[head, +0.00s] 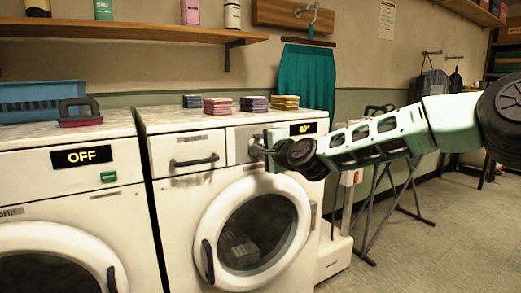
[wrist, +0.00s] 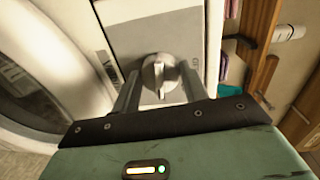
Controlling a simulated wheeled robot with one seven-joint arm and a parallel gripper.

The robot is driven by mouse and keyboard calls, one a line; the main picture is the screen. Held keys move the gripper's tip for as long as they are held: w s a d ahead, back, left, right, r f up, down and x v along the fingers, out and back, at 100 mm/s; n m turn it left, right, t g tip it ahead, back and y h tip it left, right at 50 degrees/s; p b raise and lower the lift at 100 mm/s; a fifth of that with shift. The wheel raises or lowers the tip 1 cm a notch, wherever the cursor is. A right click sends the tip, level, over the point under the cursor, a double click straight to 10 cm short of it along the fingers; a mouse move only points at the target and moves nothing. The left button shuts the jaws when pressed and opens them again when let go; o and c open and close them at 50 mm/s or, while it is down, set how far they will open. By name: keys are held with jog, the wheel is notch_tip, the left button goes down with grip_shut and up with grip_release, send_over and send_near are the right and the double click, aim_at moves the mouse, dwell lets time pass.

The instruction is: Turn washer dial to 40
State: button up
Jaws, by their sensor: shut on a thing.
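Another machine (head: 70,190) at left has a display (head: 83,156) reading OFF. Folded cloth stacks (head: 217,106) lie on the washer top. A blue basket (head: 40,98) and an iron (head: 80,112) sit on the left machine. A folding stand (head: 385,190) is at right, with open floor beside it.

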dwell(0.4)
jog(key=o, duration=1)
jog(key=shift+d, duration=0.1)
jog(key=v, duration=1.7)
jog(key=shift+s, duration=0.15)
